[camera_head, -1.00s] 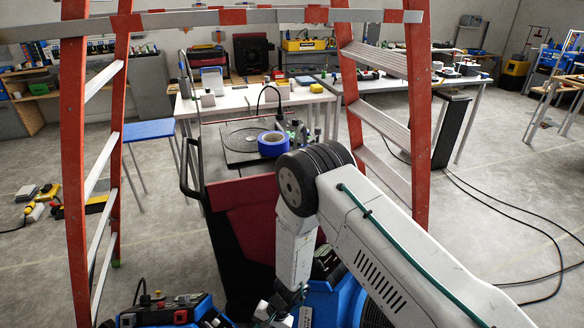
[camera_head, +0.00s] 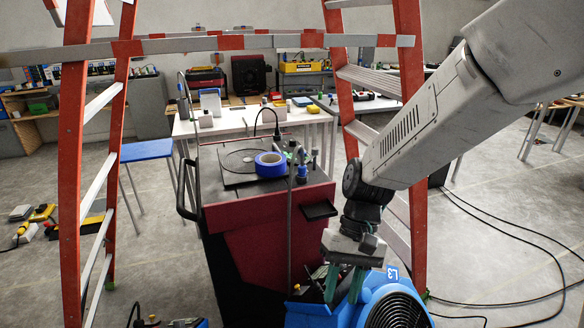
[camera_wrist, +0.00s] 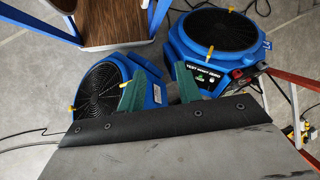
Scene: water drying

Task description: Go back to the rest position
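My gripper (camera_head: 344,283) hangs pointing down in the head view, in front of the red cart and over the blue machines. Its two green fingers stand apart. A blue air mover (camera_head: 375,301) with a round black grille is just below and right of the fingers in the head view. In the wrist view, one blue blower (camera_wrist: 152,93) lies left of centre and a larger blue one (camera_wrist: 222,82) right of centre. I see no contact with either.
A red cart (camera_head: 262,225) carries a blue tape roll (camera_head: 270,165). An orange ladder (camera_head: 75,170) frames it, with a striped barrier rail (camera_head: 240,43) across. Black cables (camera_head: 500,225) lie on the floor at right. A blue stool (camera_head: 147,150) stands at left.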

